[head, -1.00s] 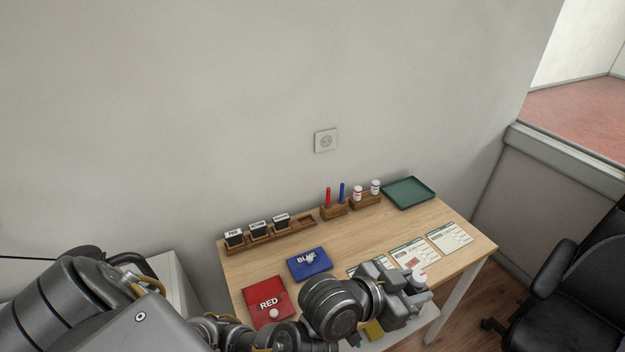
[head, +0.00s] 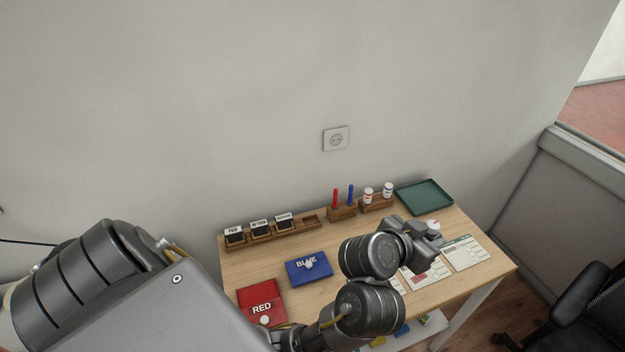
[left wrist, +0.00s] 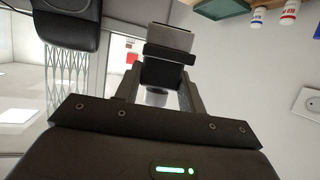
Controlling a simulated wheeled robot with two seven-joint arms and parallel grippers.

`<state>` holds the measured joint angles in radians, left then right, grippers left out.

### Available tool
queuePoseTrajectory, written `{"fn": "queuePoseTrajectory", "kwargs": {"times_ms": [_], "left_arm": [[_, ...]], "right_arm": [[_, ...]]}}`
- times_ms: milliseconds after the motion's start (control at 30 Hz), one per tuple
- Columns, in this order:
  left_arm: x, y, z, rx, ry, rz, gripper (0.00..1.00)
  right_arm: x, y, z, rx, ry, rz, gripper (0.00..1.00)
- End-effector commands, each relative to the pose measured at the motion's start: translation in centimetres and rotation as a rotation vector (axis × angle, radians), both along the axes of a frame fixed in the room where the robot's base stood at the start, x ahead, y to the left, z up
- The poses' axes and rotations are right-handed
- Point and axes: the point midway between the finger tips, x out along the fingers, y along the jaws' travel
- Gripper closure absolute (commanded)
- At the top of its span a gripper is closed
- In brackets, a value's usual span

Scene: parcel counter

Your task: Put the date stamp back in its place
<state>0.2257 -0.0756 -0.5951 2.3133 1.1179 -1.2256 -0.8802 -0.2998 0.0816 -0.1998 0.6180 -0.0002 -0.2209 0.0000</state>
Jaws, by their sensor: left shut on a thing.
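My left gripper (head: 434,236) is shut on a stamp above the right part of the desk, over the paper forms. In the left wrist view the stamp (left wrist: 165,72) is a dark block with a pale grey end, held between the fingers. In the head view the gripper mostly hides it; a small white knob (head: 433,225) shows beside the fingers. The wooden stamp rack (head: 262,239) at the back left holds three labelled black and white stamps (head: 260,228). Its right-hand slot (head: 311,221) is empty. My right gripper is not in view.
A holder (head: 342,212) with red and blue markers, two small bottles (head: 388,189) and a green tray (head: 424,197) line the back edge. A blue pad (head: 309,269) and a red pad (head: 262,296) lie at front left. Forms (head: 464,252) lie at right.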

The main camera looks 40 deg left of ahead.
Motion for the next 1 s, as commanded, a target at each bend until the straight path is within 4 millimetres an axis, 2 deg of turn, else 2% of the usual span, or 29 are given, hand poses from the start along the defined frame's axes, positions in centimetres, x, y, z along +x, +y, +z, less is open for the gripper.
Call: {"fn": "queuePoseTrajectory", "kwargs": {"times_ms": [33, 100, 267, 367, 467, 500, 600, 700, 833, 1000], "left_arm": [[1.1, 1.0, 0.7, 0.004, -0.005, 0.041, 1.0], [2.6, 2.7, 1.0, 0.008, -0.005, 0.106, 1.0], [5.7, 7.3, 1.5, 0.007, -0.002, 0.278, 1.0], [7.6, 11.1, 1.5, 0.007, 0.001, 0.414, 1.0], [9.1, 16.2, 1.0, 0.007, 0.005, 0.585, 1.0], [9.4, 18.4, 0.6, 0.009, 0.006, 0.659, 1.0], [9.4, 23.8, -1.2, 0.009, 0.008, 0.847, 1.0], [8.2, 28.3, -3.7, 0.008, 0.01, 1.013, 1.0], [6.1, 32.0, -6.7, 0.006, 0.009, 1.173, 1.0], [3.9, 34.3, -9.3, 0.005, 0.004, 1.289, 1.0]], "right_arm": [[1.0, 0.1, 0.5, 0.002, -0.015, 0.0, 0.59], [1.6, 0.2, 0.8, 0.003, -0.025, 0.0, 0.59], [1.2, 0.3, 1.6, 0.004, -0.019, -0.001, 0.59], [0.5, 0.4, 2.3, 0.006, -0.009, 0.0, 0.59], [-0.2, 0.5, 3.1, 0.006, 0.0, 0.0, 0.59], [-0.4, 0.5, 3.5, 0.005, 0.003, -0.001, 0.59], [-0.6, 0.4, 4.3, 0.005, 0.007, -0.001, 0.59], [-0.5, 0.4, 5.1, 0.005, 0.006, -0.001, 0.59], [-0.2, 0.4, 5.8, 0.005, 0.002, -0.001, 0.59], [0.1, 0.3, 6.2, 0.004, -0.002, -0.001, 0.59]]}}
